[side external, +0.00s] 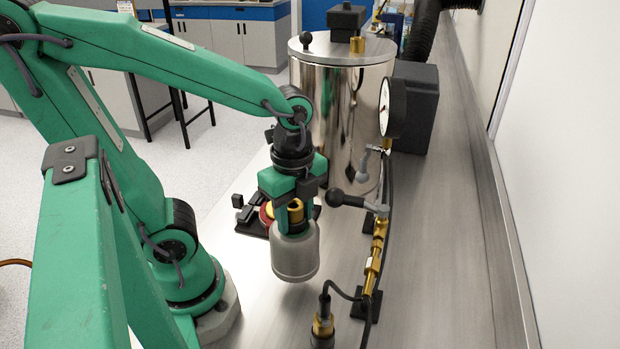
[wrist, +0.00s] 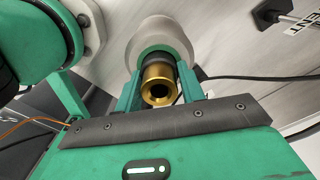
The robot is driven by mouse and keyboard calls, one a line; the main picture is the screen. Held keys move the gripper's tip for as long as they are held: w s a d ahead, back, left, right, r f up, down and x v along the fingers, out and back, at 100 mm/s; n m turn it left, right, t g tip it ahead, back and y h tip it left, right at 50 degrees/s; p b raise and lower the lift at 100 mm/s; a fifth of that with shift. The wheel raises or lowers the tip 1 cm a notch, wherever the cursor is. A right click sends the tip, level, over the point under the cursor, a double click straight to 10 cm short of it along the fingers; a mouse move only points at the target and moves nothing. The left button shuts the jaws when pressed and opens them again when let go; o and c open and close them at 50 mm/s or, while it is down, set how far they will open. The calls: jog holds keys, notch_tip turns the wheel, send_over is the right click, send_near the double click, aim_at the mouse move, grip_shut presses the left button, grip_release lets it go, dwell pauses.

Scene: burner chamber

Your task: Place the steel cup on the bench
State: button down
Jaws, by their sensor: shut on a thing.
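The steel cup (side external: 296,256) is a matte grey cylinder with rounded lower edges, roughly upright below my gripper (side external: 292,222). My gripper points down and is shut on the cup. In the wrist view, the cup's pale round body (wrist: 160,38) shows beyond the fingers (wrist: 160,95). A brass and black fitting (wrist: 158,84) sits between the fingers there, in line with the cup. The grey metal bench (side external: 420,290) lies under the cup. The cup seems to hang just above it, but I cannot tell the exact gap.
A black stand with a red ring (side external: 266,213) is behind the cup. A tall polished vessel (side external: 335,100) stands farther back. Brass piping with valves (side external: 375,255) and a gauge (side external: 392,107) run along the right. A cabled brass connector (side external: 322,325) stands in front. The bench farther right is clear.

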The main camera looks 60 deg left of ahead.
jog(key=shift+w+a+f, duration=0.4)
jog(key=shift+a, duration=0.2)
jog(key=shift+w+a+f, duration=0.35)
jog(key=shift+a+f, duration=0.05)
jog(key=shift+a, duration=0.15)
jog(key=shift+f, duration=2.15)
jog(key=c, duration=0.9)
grip_release()
jog(key=shift+o, duration=0.2)
notch_tip(320, 180, up, 12)
jog(key=shift+r, duration=0.2)
